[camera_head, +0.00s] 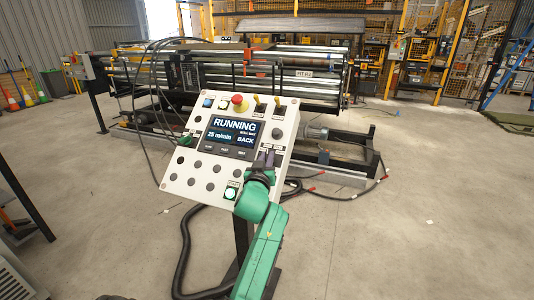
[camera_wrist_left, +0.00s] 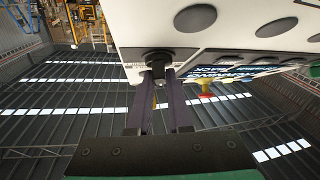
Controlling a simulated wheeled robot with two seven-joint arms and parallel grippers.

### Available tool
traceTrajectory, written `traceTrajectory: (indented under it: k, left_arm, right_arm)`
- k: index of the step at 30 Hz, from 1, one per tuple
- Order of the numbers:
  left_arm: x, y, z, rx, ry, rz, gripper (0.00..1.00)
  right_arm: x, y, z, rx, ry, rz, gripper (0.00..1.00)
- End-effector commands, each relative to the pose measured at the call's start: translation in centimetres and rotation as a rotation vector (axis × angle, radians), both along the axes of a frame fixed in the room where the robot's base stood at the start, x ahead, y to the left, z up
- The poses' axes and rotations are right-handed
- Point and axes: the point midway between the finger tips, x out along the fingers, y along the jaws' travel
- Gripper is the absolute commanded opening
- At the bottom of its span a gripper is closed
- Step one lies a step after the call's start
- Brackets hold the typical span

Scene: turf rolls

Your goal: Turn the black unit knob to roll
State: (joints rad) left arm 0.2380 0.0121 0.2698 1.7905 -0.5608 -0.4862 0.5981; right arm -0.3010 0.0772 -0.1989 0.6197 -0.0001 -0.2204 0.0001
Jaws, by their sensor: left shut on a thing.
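The white control panel (camera_head: 210,170) stands tilted on a post in the middle of the head view. Its screen (camera_head: 233,133) reads RUNNING, 25 m/min and BACK. My left gripper (camera_head: 265,158) reaches the panel's right side, below a round black button (camera_head: 277,133). In the left wrist view its two dark fingers (camera_wrist_left: 162,74) are shut on a small black knob (camera_wrist_left: 158,56) on the panel (camera_wrist_left: 140,25). Fingers and wrist hide this knob in the head view, and its pointer direction cannot be told. My right gripper is not in view.
A long roller machine (camera_head: 220,75) stands behind the panel. A red emergency button (camera_head: 238,102) and toggle switches line the panel's top; a lit green button (camera_head: 231,192) is low right. A black hose (camera_head: 186,250) lies beside the post. Floor at right is clear.

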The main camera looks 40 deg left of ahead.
Motion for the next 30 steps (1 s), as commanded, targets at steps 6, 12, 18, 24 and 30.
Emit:
traceTrajectory:
  k: [6,12,18,24,30]
  left_arm:
    - [-0.1,0.3,0.7,0.100,0.043,-0.122,0.00]
    - [-0.2,0.4,0.6,0.200,0.078,-0.245,0.00]
    - [-0.2,0.5,0.4,0.281,0.103,-0.349,0.00]
    - [-0.2,0.6,0.2,0.331,0.119,-0.414,0.00]
    - [-0.1,0.5,0.1,0.352,0.124,-0.442,0.00]
  right_arm:
    - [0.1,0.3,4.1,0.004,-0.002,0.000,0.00]
    - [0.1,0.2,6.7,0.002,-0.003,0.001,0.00]
    - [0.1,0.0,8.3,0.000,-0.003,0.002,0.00]
    - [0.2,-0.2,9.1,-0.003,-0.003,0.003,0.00]
    - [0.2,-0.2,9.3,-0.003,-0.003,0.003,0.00]
